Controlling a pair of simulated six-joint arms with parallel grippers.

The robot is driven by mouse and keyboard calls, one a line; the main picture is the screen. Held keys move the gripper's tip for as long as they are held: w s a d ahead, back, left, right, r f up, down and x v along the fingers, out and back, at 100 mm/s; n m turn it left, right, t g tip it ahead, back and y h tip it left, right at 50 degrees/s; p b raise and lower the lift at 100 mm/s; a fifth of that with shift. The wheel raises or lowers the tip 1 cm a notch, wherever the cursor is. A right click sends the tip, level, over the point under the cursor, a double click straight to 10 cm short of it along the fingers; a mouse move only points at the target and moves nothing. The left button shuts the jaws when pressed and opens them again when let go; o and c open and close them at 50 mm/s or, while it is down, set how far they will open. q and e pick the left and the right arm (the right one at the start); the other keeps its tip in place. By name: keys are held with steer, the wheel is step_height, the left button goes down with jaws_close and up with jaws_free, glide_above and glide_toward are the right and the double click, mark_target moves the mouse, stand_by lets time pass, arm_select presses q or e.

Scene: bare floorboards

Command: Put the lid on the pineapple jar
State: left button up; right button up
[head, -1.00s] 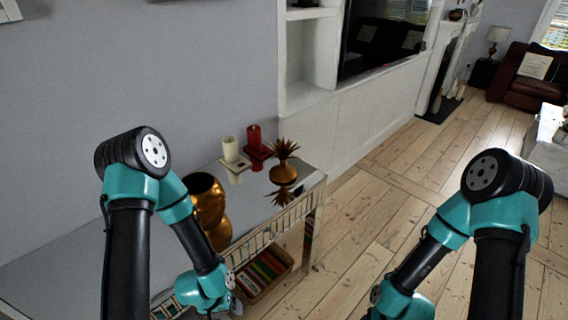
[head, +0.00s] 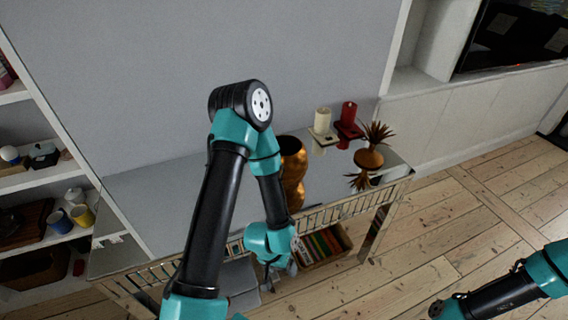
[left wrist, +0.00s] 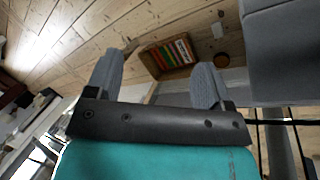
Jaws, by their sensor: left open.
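The gold pineapple jar (head: 293,165) stands open-topped on the mirrored table, partly hidden by my left arm. Its lid (head: 370,158), a brown dome with a crown of spiky leaves, sits apart to the right near the table's end, with its reflection below. My left gripper (head: 278,278) is low in front of the table, below the jar in the picture. In the left wrist view its two grey fingers (left wrist: 155,80) are spread with nothing between them. Only part of my right arm shows at the lower right; its gripper is out of view.
A cream candle (head: 323,122) and a red candle (head: 347,115) stand on holders behind the lid. A box of books (head: 322,245) sits under the table; it also shows in the left wrist view (left wrist: 168,55). Shelves (head: 45,230) stand at left. The right-hand floor is clear.

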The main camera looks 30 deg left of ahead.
arm_select(q)
steer(key=c, duration=0.4)
steer(key=shift+o, duration=0.2)
